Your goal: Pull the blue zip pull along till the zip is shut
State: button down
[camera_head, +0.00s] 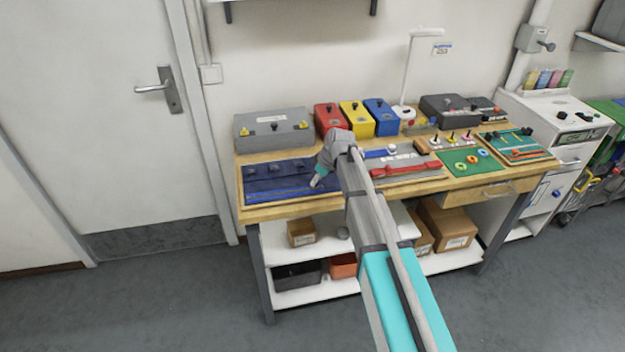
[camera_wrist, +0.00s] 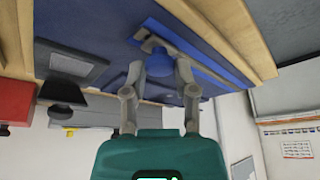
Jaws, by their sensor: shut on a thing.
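The dark blue panel (camera_head: 265,178) lies at the left front of the wooden bench. The blue zip strip (camera_head: 275,194) runs along its front part and also shows in the wrist view (camera_wrist: 205,74). The rounded blue zip pull (camera_wrist: 159,64) sits on the strip between my fingers. My gripper (camera_wrist: 158,72) is shut on the pull. In the head view my gripper (camera_head: 316,182) is at the right end of the panel, and the pull is hidden there. I cannot tell how much of the zip is closed.
Behind the panel stand a grey case (camera_head: 272,131) and red (camera_head: 330,119), yellow (camera_head: 357,119) and blue (camera_head: 383,117) boxes. A grey board with a red strip (camera_head: 405,169) lies right of my arm. A green board (camera_head: 470,162) lies farther right.

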jog(key=shift+d, duration=0.25)
jog(key=shift+c, duration=2.2)
grip_release()
jog(key=shift+d, duration=0.1)
jog(key=shift+o, duration=0.3)
jog(key=shift+a, duration=0.2)
jog(key=shift+s, duration=0.1)
jog(key=s+d+m+g+h, duration=0.2)
jog(key=s+d+m+h, duration=0.2)
jog(key=s+d+m, duration=0.8)
jog(key=s+d, duration=1)
jog(key=s, duration=0.3)
jog(key=shift+s+f+m+p, duration=0.3)
jog(key=shift+s+p, duration=0.1)
